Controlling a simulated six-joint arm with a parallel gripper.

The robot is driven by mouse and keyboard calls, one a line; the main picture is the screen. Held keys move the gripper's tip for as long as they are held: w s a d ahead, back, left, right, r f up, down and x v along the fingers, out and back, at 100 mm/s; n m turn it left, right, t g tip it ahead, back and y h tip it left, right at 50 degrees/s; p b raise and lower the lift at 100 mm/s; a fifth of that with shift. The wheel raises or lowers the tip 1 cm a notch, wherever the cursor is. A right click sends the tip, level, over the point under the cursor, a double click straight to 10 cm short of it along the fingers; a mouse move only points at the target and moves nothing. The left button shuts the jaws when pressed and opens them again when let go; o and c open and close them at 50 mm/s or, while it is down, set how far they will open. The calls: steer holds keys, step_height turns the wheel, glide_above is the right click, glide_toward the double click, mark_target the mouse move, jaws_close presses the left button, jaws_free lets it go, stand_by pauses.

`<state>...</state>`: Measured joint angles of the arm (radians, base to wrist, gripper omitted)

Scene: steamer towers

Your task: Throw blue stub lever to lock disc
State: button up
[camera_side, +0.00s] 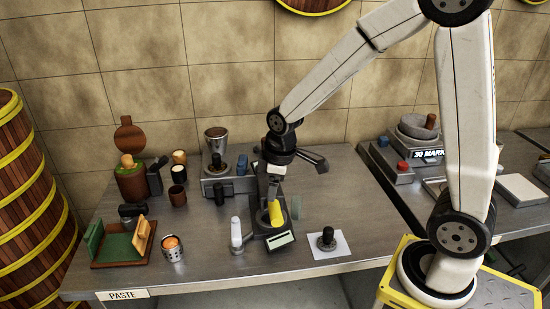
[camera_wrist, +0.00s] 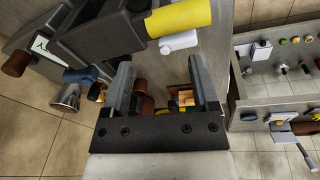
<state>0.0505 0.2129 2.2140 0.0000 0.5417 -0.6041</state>
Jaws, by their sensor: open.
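My gripper (camera_wrist: 160,64) is open in the wrist view, with nothing held between its two grey fingers. In the side view it is over the dark device at the bench's middle, and the arm partly hides that area. The device carries a yellow cylinder (camera_side: 276,212), also large at the top of the wrist view (camera_wrist: 180,17).
A white bottle (camera_side: 236,232) stands left of the device, and a dark knob on a white card (camera_side: 328,241) lies right. A green-and-wood box (camera_side: 120,243), a metal cup (camera_side: 173,249) and several brown pots crowd the left. The bench front right of the card is clear.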

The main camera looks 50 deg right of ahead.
steer(key=w+d+n+g, duration=0.1)
steer(key=w+d+n, duration=0.3)
steer(key=w+n, duration=0.6)
steer(key=n, duration=0.7)
glide_above(241, 164)
steer(key=shift+s+a+f+g, duration=0.1)
steer(key=shift+s+a+g, duration=0.25)
steer(key=shift+s+g, duration=0.1)
steer(key=shift+w+d+f+n, duration=0.1)
steer(key=shift+w+d+n, duration=0.35)
steer(key=shift+n, duration=0.35)
steer(key=shift+f, duration=0.1)
steer(key=shift+a+f, duration=0.1)
steer(key=shift+f, duration=3.7)
jaws_close()
